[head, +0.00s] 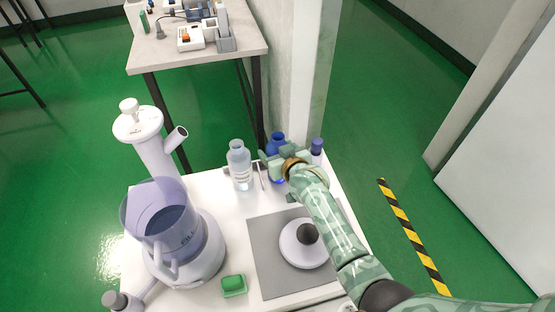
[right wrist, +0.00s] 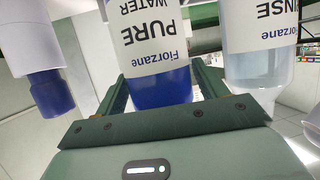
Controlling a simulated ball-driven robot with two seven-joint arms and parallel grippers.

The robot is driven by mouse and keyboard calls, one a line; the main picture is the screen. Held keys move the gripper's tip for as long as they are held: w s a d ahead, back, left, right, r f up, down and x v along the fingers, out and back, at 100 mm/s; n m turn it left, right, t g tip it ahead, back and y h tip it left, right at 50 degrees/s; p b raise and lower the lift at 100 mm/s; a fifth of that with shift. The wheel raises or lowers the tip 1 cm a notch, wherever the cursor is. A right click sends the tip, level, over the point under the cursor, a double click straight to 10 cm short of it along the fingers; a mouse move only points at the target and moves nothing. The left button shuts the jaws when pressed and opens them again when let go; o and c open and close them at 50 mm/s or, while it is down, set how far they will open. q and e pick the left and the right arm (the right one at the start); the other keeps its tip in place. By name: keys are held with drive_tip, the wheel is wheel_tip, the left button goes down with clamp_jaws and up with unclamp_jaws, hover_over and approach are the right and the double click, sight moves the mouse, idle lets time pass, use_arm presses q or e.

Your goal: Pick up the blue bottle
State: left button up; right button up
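The blue bottle (head: 277,139) stands at the back of the white table, partly hidden behind my right gripper (head: 281,166). In the right wrist view the bottle (right wrist: 160,88) looks upside down, with a white label reading "Fiorzane PURE WATER". The two green fingers of my right gripper (right wrist: 162,92) are spread, one on each side of the bottle. I see no clear firm contact between fingers and bottle. My left gripper is not in view.
A clear rinse bottle (head: 239,167) stands just left, and a white bottle with a blue cap (head: 317,147) just right. A grey mat (head: 265,262) bears a round white device (head: 301,252). A jug (head: 165,225) and a green block (head: 233,284) are at left.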

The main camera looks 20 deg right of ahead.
drive_tip(key=c, duration=1)
